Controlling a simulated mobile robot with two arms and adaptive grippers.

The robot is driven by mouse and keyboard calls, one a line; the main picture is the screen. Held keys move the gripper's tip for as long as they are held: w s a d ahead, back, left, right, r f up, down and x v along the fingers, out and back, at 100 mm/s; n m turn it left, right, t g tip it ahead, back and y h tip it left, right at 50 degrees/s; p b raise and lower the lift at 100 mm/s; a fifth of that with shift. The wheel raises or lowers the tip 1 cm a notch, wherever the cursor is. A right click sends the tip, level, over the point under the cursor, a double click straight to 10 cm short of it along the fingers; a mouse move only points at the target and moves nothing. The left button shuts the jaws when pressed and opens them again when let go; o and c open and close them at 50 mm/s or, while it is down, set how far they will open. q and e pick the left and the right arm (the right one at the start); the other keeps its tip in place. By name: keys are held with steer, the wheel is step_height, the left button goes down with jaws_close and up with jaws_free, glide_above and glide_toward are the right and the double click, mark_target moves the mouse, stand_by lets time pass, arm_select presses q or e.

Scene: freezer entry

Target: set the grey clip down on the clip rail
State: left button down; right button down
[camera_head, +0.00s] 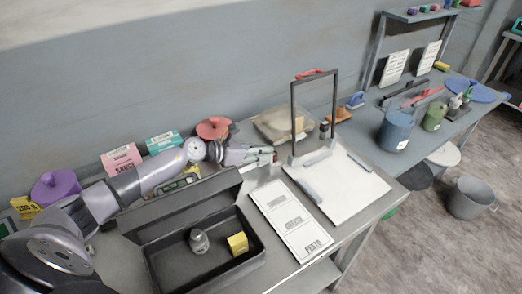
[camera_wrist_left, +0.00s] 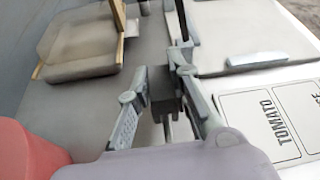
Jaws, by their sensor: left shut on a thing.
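My left gripper (camera_head: 264,156) reaches over the table behind the white label sheet. In the left wrist view its fingers (camera_wrist_left: 165,105) are shut on a small dark grey piece (camera_wrist_left: 165,92), which looks like the grey clip; the fingers hide part of it. In the head view the piece is too small to make out. A dark upright frame (camera_head: 293,120) stands on the table to the right of the gripper, with a red piece (camera_head: 308,73) at its top bar. I cannot tell for certain which part is the clip rail. My right gripper is not in view.
A white board (camera_head: 345,190) with grey bars lies by the frame, beside the label sheet (camera_head: 290,222). An open dark box (camera_head: 160,270) holds a grey jar (camera_head: 199,241) and a yellow block (camera_head: 238,244). A red round thing (camera_head: 213,128) stands behind my arm.

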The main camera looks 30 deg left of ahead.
arm_select(q)
steer(key=shift+f, duration=0.25)
steer(key=c, duration=1.4)
jaws_free()
steer(key=v, duration=1.2)
